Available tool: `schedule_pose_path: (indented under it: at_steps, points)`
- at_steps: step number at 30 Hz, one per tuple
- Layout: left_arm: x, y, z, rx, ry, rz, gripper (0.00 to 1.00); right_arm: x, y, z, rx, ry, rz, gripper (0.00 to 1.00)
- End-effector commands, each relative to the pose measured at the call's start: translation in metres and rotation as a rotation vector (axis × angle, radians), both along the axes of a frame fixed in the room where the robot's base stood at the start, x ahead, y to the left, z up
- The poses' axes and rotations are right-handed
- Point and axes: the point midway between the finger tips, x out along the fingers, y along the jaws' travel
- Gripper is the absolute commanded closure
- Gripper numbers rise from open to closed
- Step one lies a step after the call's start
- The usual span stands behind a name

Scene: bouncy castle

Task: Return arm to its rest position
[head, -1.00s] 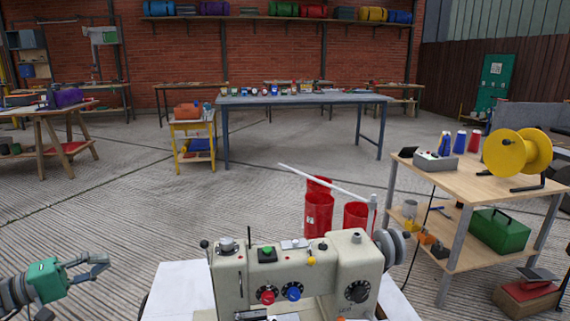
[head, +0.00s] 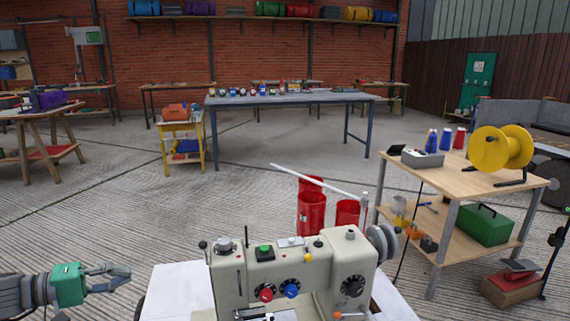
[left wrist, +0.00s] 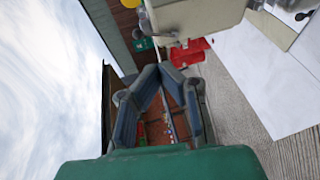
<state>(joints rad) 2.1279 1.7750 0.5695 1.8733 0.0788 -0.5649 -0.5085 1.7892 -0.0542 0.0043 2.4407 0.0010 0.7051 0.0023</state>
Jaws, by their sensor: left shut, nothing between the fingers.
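My left gripper (head: 127,273), with a green body and grey fingers, reaches in from the lower left of the head view. It is beside the cream sewing machine (head: 294,266), to its left and apart from it. In the left wrist view the two blue-grey fingers (left wrist: 158,68) meet at their tips, with nothing held between them. The sewing machine also shows at the top of the left wrist view (left wrist: 200,18). My right gripper is in neither view.
The sewing machine stands on a white tabletop (head: 174,291). Red bins (head: 311,213) are behind it. A wooden workbench (head: 470,178) with a yellow reel (head: 500,148) is at right. Open concrete floor (head: 110,215) lies beyond my left gripper.

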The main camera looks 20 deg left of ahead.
Motion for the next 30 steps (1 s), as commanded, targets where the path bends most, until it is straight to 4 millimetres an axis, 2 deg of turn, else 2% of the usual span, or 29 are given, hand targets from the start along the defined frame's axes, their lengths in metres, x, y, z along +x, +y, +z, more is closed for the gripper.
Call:
schedule_pose_path:
  at_steps: [8, 14, 21, 30]
  points:
    - [0.009, -0.08, -0.027, 0.137, 0.182, -0.131, 1.0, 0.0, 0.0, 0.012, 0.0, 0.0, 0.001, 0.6]
    - [-0.005, -0.135, -0.059, 0.273, 0.326, -0.223, 1.0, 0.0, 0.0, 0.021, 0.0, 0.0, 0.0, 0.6]
    - [-0.042, -0.182, -0.098, 0.454, 0.466, -0.322, 1.0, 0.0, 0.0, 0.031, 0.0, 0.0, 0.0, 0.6]
    - [-0.103, -0.215, -0.135, 0.709, 0.582, -0.432, 1.0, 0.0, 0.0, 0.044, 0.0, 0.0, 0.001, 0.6]
